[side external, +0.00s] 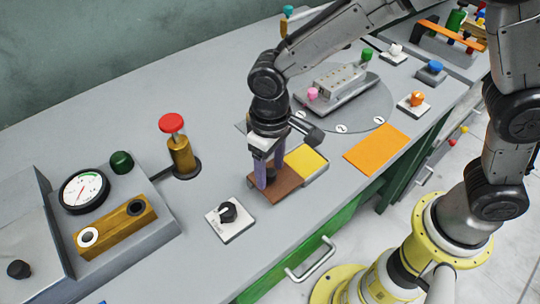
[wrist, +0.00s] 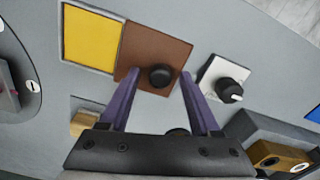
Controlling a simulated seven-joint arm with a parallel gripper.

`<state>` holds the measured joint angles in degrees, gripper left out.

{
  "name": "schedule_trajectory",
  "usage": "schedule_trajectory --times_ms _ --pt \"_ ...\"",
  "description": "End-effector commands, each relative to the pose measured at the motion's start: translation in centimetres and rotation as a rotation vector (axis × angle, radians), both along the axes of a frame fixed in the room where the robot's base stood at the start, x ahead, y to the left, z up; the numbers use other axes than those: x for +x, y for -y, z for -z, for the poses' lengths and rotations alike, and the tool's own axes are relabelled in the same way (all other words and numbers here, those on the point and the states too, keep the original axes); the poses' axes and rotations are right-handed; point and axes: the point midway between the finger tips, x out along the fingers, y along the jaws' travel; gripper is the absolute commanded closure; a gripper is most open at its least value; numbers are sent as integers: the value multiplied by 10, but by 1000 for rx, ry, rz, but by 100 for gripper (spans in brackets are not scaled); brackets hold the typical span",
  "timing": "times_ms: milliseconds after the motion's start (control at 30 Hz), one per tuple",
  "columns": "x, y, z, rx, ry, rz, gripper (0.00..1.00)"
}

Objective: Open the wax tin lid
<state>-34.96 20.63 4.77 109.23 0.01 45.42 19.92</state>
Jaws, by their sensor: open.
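The brown wax tin lid (side external: 287,190) is a flat square plate with a black round knob. It lies level beside a yellow square area (side external: 308,162) in a grey rim, with their edges meeting. In the wrist view the lid (wrist: 152,47) is right of the yellow square (wrist: 92,37), its knob (wrist: 161,77) near its lower edge. My gripper (side external: 268,184) points down over the lid. Its purple fingers, also in the wrist view (wrist: 157,79), are open on either side of the knob. I cannot tell whether they touch it.
A black rotary switch on a white plate (side external: 231,221) is close by the lid. A red-topped brass post (side external: 181,150) and a gauge box (side external: 110,205) stand left. An orange mat (side external: 377,149) and a round turntable (side external: 375,98) lie right and behind.

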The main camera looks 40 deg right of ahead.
Motion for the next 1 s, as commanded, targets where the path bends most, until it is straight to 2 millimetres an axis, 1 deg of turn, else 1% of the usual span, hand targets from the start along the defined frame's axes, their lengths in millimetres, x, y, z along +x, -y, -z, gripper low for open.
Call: schedule_trajectory --times_ms 167,500,633,800,1000 --pt "2 -1 -21 5 6 0 36" --pt "1 -1 -93 5 7 0 36" --pt "1 -1 -115 3 5 0 36" --pt "1 0 -133 3 4 0 36" --pt "0 0 -138 2 3 0 36"
